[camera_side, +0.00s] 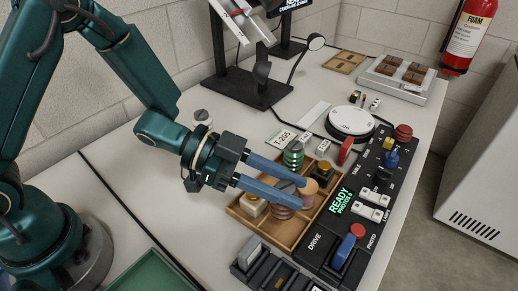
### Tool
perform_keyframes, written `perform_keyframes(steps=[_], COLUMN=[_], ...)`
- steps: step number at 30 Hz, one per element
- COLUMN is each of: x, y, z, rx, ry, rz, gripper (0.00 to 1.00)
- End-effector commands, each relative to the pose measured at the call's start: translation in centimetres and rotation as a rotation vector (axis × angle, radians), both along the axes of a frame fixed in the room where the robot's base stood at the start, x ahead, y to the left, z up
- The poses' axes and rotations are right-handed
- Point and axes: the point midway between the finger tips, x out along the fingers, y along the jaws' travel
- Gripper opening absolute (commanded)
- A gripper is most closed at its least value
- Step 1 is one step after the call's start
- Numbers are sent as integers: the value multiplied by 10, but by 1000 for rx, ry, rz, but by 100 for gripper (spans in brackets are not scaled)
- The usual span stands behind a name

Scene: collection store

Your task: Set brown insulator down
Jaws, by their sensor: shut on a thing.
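My gripper (299,194), with two long blue fingers, reaches in from the left over a wooden tray (291,246). The fingers are shut on the brown insulator (283,211), a ribbed pinkish-brown piece partly hidden by the lower finger. It is at the middle of the tray; I cannot tell whether its base touches the tray floor. A green ribbed insulator (293,155) stands at the tray's back. A cream piece with a gold top (254,206) sits at the left, and an amber-topped piece (323,170) at the right.
A black control panel (333,231) with levers and a lit READY display borders the tray on the right. A red upright piece (345,151) and a white round dial (351,122) stand behind. A label T-205 (282,138) lies near the green insulator. A green tray (147,272) is front left.

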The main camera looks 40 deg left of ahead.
Motion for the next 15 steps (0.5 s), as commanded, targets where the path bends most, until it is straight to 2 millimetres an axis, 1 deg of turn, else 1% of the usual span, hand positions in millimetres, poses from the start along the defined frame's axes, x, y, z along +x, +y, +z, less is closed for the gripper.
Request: perform_keyframes(steps=[1,3,7,12,15], x=[-2,-2,-2,-2,-1], y=[-5,-8,-9,-8,-8], z=[-3,-5,-13,-34,-42], rx=[0,1,0,1,0], ry=[2,0,3,4,2], rz=[-2,-1,1,2,2], gripper=[0,0,0,0,0])
